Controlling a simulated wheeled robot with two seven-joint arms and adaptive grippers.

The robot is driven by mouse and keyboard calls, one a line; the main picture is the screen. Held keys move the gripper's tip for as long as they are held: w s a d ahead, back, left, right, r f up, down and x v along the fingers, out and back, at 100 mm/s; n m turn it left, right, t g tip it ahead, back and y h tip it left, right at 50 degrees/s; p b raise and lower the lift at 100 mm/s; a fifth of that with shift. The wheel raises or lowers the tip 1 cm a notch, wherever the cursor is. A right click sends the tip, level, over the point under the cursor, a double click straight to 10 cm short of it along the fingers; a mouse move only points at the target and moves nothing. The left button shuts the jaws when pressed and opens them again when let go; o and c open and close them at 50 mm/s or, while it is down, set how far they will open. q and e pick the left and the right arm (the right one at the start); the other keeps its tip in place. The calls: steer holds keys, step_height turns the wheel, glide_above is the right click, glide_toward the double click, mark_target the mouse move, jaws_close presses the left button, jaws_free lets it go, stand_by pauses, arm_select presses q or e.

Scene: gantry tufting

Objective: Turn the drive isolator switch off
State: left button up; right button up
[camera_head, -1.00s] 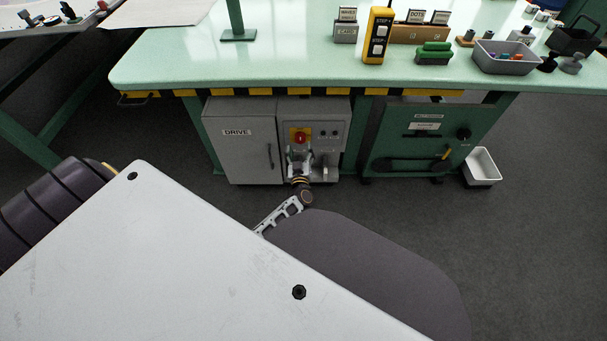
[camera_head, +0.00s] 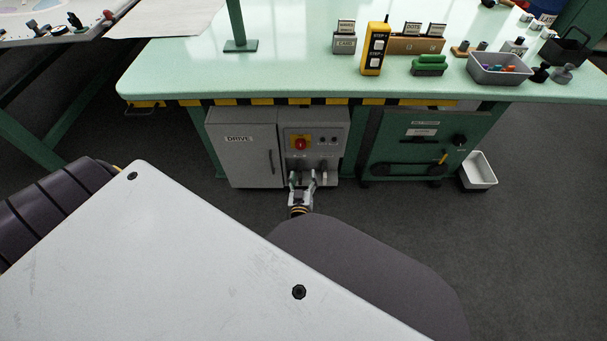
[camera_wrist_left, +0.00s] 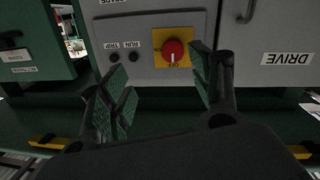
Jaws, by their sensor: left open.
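The drive isolator switch (camera_head: 300,143) is a red round knob on a yellow plate, on the grey panel right of the DRIVE door (camera_head: 253,154). In the left wrist view, which is upside down, the switch (camera_wrist_left: 173,51) shows whole between the finger lines. My right gripper is not in view.
The pale green bench top (camera_head: 290,72) overhangs the cabinet, with a striped edge. A green unit (camera_head: 424,146) stands to the right, with a white bin (camera_head: 478,172) beside it. Run and trip lamps (camera_wrist_left: 122,50) are near the switch. The floor in front is clear.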

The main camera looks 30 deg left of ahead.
arm_select(q)
steer(key=s+d+f+m+g+h+p, duration=0.5)
steer(key=s+d+f+m+h+p, duration=0.2)
steer(key=s, duration=0.5)
steer(key=shift+s+d+f+h+p, duration=0.3)
steer(key=shift+f+h+p, duration=0.2)
steer(key=shift+f+p, duration=1.05)
steer(key=shift+f, duration=0.25)
